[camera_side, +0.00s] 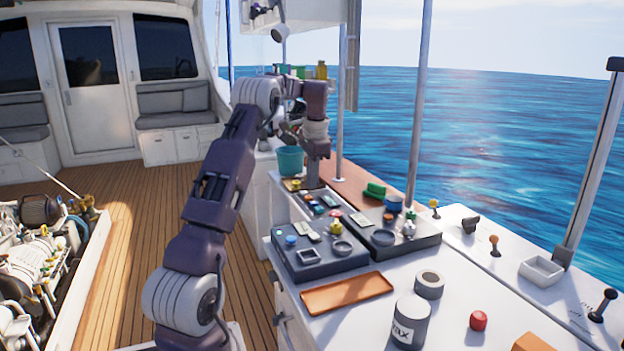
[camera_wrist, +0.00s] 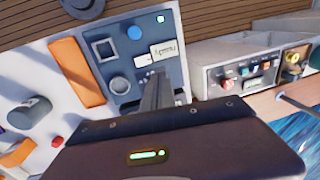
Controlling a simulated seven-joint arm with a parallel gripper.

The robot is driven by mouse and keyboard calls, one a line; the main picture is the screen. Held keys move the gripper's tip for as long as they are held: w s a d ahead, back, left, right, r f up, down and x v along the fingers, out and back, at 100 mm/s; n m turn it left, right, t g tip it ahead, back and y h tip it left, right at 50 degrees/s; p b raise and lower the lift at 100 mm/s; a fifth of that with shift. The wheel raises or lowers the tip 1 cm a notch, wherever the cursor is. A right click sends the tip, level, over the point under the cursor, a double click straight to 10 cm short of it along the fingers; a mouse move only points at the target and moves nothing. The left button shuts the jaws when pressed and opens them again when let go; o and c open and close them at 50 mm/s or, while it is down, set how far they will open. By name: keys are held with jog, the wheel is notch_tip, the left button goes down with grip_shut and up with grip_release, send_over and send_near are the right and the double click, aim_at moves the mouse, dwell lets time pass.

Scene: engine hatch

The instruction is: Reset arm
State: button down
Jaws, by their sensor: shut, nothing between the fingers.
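My arm is raised and bent over the counter in the side view. My gripper (camera_side: 313,183) points down near the far end of the control panels and holds nothing. In the wrist view my gripper (camera_wrist: 156,88) shows its two fingers pressed together. The fingers stand in front of a dark control panel (camera_wrist: 118,51) with a blue knob, a round dial and small labels. In the side view the same panel (camera_side: 322,264) lies nearer than my gripper. I cannot tell whether my fingertips touch anything.
An orange tray (camera_side: 346,292), a tape roll (camera_side: 429,284), a grey can (camera_side: 410,322) and a red knob (camera_side: 478,320) stand on the white counter. A teal bucket (camera_side: 290,160) is beside my wrist. Metal posts (camera_side: 418,110) rise at the counter's edge. The wooden deck (camera_side: 140,240) is clear.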

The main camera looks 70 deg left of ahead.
dwell(0.3)
jog(key=d+r+t, duration=0.1)
jog(key=d+r, duration=0.4)
jog(key=d, duration=0.6)
jog(key=d+r+t, duration=0.2)
jog(key=d+r, duration=0.3)
jog(key=d, duration=0.6)
jog(key=s+d+f+t+h, duration=0.1)
jog(key=s+d+f, duration=0.1)
jog(key=s+d, duration=0.8)
jog(key=s+d+f+t, duration=0.1)
jog(key=s+d+f, duration=0.2)
jog(key=s+d, duration=0.7)
jog(key=shift+d+t+h, duration=0.3)
jog(key=shift+d+h, duration=0.1)
jog(key=shift+d, duration=0.15)
jog(key=c, duration=2.2)
grip_release()
